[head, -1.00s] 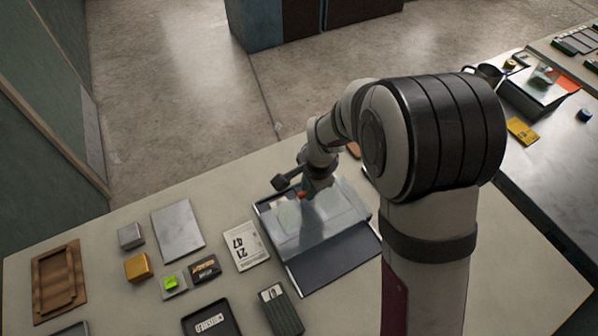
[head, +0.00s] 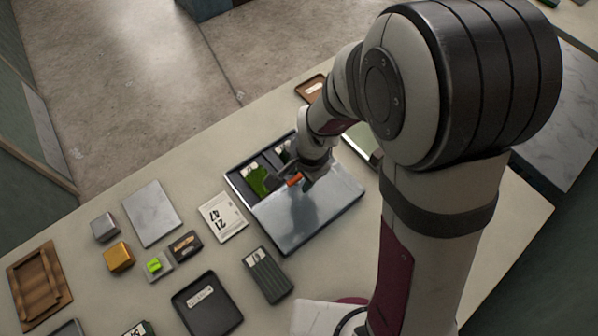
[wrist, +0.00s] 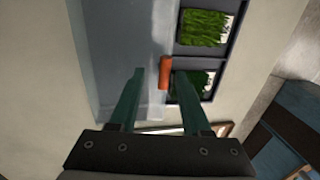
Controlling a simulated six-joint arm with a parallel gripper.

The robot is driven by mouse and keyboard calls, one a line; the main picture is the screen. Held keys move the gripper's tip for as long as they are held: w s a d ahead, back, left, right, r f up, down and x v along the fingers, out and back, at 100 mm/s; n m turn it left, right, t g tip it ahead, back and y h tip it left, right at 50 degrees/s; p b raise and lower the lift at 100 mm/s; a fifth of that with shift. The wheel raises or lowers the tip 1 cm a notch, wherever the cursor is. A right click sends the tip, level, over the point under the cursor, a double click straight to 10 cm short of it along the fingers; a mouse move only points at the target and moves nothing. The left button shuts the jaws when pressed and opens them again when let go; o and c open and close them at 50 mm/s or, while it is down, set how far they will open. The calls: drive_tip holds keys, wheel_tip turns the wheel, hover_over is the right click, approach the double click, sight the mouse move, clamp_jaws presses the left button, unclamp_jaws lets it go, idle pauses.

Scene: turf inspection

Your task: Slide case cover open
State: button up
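The shallow dark case (head: 231,181) lies on the table, and its smooth grey cover (head: 312,217) lies over its near part. The far part is uncovered and shows compartments with green turf samples (head: 255,181) and white labels. An orange handle (wrist: 164,73) stands at the cover's edge beside the open compartments; it also shows in the head view (head: 294,180). My gripper (wrist: 156,78) is open, with its two green fingers on either side of the handle and gaps visible. In the head view my wrist partly hides the far right of the case.
Left of the case are a white card reading 21 47 (head: 222,216), a dark ribbed box (head: 267,275), a black tray (head: 207,304), a grey slab (head: 152,213), small blocks and a wooden tray (head: 40,285). A brown-framed tray (head: 312,88) lies beyond the case.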

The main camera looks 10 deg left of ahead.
sight(308, 197)
drive_tip(key=shift+r, duration=0.45)
wheel_tip(308, 197, up, 15)
drive_tip(key=s+d, duration=0.2)
drive_tip(key=shift+f, duration=0.15)
drive_tip(key=s+d+n+g, duration=0.1)
drive_tip(key=s+d, duration=0.3)
drive_tip(key=s, duration=0.3)
drive_tip(key=s+d+f+n, duration=0.1)
drive_tip(key=s+d, duration=0.3)
drive_tip(key=s, duration=0.4)
drive_tip(key=shift+s+d+n+g, duration=0.25)
drive_tip(key=shift+n+g, duration=0.15)
drive_tip(key=shift+n, duration=0.3)
